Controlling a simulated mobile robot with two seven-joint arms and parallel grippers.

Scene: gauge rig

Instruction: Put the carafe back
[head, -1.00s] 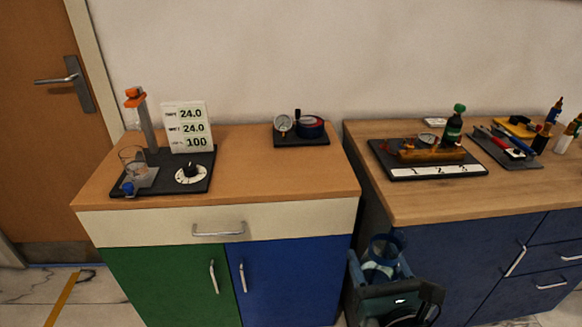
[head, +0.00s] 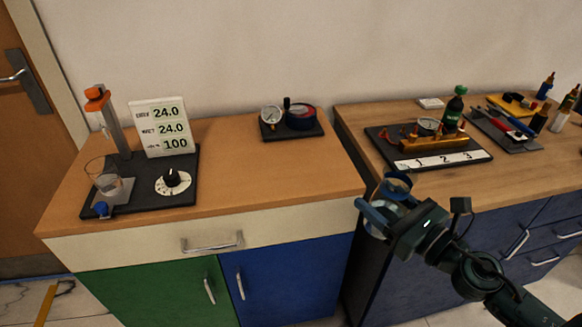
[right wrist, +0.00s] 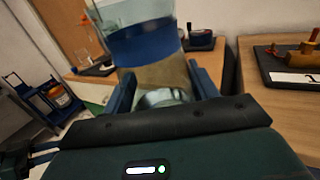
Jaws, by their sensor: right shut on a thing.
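The carafe, a clear vessel with a wide blue band (right wrist: 150,42), is between the fingers of my right gripper (right wrist: 163,88) in the right wrist view. In the head view its blue rim (head: 397,184) shows above my right gripper (head: 381,213), which is shut on it. It is held in the air in front of the gap between the two counters, and its lower body is partly hidden by the gripper. My left gripper is not in view.
The left counter (head: 235,180) holds a black rig plate with a glass beaker (head: 108,180), a dial (head: 173,182) and a display card (head: 160,128). A gauge stand (head: 291,130) is behind. The right counter carries a numbered board (head: 440,160) and tools. The left counter's middle is clear.

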